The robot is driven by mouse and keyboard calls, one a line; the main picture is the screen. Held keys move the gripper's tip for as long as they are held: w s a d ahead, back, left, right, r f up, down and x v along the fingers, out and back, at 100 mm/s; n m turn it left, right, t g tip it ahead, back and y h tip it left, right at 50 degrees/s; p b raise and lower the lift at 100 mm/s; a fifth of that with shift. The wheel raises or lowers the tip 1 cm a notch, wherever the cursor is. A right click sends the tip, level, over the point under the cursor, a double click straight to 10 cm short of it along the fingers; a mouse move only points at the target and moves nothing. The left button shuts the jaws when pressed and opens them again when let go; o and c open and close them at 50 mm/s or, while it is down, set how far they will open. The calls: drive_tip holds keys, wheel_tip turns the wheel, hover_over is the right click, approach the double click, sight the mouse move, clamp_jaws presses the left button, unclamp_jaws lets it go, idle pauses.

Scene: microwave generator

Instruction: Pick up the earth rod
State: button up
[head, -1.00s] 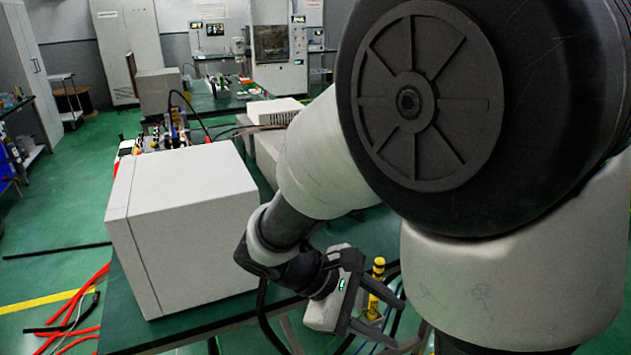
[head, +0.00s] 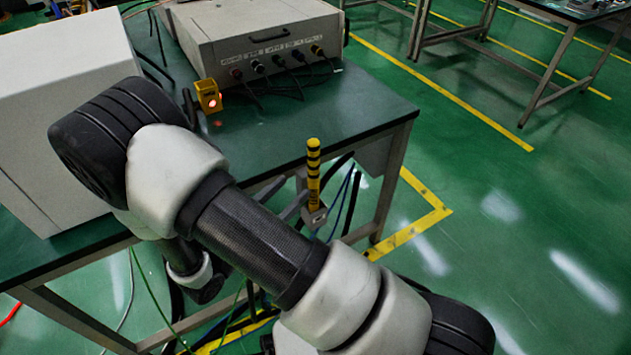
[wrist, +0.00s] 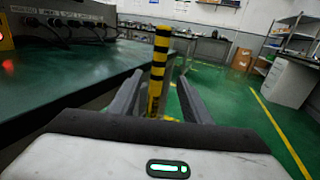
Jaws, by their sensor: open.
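The earth rod (head: 313,170) is a yellow rod with black bands. It stands upright in a small grey holder (head: 314,215) beside the right end of the green table in the head view. In the wrist view the rod (wrist: 158,72) stands in the gap between the two dark fingers. My gripper (wrist: 161,77) is open and empty, one finger on each side of the rod in that picture. In the head view the finger ends (head: 293,188) show just left of the rod, and my arm hides the gripper's body. I cannot tell whether the fingertips reach the rod.
The green table (head: 370,100) carries a grey instrument box (head: 258,35) with cables, a small yellow unit (head: 208,95) with a lit red lamp, and a large pale box (head: 60,90). Cables hang behind the rod.

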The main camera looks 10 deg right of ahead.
sight(311, 171)
drive_tip(key=b+x, duration=0.1)
drive_tip(key=x, duration=0.7)
drive_tip(key=shift+d, duration=0.15)
drive_tip(key=shift+r+b+x, duration=0.15)
drive_tip(key=shift+b+x, duration=0.2)
drive_tip(key=shift+x, duration=1.15)
drive_tip(key=shift+r+b+x, duration=0.15)
drive_tip(key=shift+b+x, duration=0.2)
drive_tip(key=shift+x, duration=1.1)
drive_tip(key=shift+w, duration=0.15)
clamp_jaws()
